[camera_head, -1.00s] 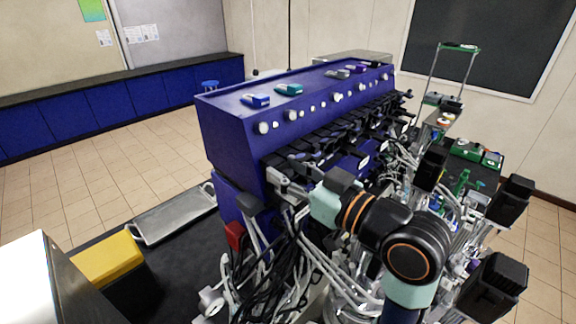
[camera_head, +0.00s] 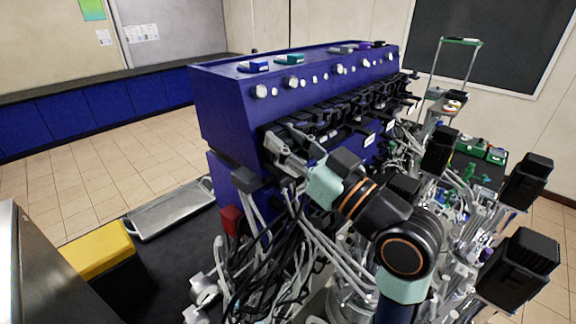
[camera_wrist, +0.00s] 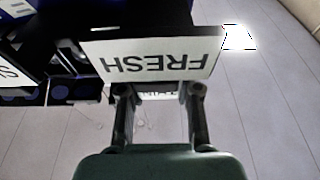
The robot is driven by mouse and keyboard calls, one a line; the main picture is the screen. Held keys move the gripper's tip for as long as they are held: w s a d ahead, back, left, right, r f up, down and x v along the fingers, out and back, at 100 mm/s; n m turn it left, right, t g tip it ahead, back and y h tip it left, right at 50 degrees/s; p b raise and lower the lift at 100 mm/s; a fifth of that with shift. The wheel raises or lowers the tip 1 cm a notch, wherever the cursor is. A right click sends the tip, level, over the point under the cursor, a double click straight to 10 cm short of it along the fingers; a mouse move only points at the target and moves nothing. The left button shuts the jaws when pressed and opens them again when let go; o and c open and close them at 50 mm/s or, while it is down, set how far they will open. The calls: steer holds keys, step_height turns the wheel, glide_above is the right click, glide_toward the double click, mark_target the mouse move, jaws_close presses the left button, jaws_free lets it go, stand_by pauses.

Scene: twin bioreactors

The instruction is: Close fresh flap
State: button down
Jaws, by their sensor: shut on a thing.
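The fresh flap (camera_wrist: 155,58) shows in the wrist view as a black piece with a white plate reading FRESH, upside down in the picture. My gripper (camera_wrist: 158,92) has its two fingers at the plate's near edge and is shut on the flap. A smaller, partly covered label shows between the fingers. In the head view my gripper (camera_head: 280,150) is at the near left end of the row of black parts, under the blue housing (camera_head: 225,100). The flap cannot be made out clearly there, and the exact finger contact is hidden.
Black and grey cables (camera_head: 270,235) hang below my gripper. Glass vessels and tubing crowd the area right of my arm. A second label (camera_wrist: 8,75) is at the wrist view's left edge. A yellow-topped bin (camera_head: 98,250) and metal tray (camera_head: 170,210) stand left.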

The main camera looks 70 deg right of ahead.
steer(key=shift+w+f+t+b, duration=0.1)
steer(key=shift+f+t+b, duration=0.35)
steer(key=shift+b, duration=0.4)
steer(key=shift+r+h, duration=0.3)
steer(key=shift+r, duration=0.1)
steer(key=c, duration=1.1)
jaws_free()
steer(key=v, duration=1.2)
steer(key=shift+f, duration=0.2)
